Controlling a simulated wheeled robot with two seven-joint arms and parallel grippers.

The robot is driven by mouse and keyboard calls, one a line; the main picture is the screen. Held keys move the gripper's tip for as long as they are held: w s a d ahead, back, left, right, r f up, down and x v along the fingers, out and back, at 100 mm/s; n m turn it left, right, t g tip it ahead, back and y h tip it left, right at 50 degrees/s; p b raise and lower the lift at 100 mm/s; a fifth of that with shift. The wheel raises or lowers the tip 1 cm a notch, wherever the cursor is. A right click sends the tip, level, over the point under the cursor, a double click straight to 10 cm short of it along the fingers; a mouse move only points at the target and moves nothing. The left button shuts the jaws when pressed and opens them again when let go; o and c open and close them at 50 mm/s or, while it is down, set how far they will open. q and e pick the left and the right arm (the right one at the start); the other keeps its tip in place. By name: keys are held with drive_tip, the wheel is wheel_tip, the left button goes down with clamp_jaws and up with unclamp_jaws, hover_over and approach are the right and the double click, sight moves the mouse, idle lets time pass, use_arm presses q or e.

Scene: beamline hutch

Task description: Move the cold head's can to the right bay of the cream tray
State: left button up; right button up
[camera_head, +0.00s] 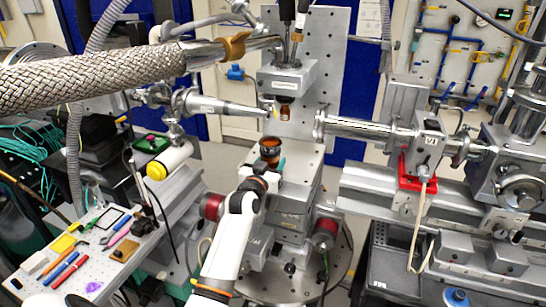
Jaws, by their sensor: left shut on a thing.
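The cold head (287,76) hangs from the upright metal plate, with a small copper-brown tip (285,112) below it. A short copper-brown can (270,146) with a dark rim stands roughly upright over the central stage, below the cold head and apart from it. My left gripper (268,164) is at the can and shut on it; the fingers are small and partly hidden. My white left arm reaches up to it from the bottom. I cannot make out a cream tray with bays. My right gripper is not in view.
A braided hose (130,72) crosses the upper left. A metal beam pipe (355,127) points at the stage from the right, and a nozzle (225,107) from the left. A pale bench (90,272) with several small tools is at lower left.

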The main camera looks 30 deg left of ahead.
use_arm(q)
drive_tip(key=shift+p+v, duration=1.45)
drive_tip(key=shift+v, duration=1.35)
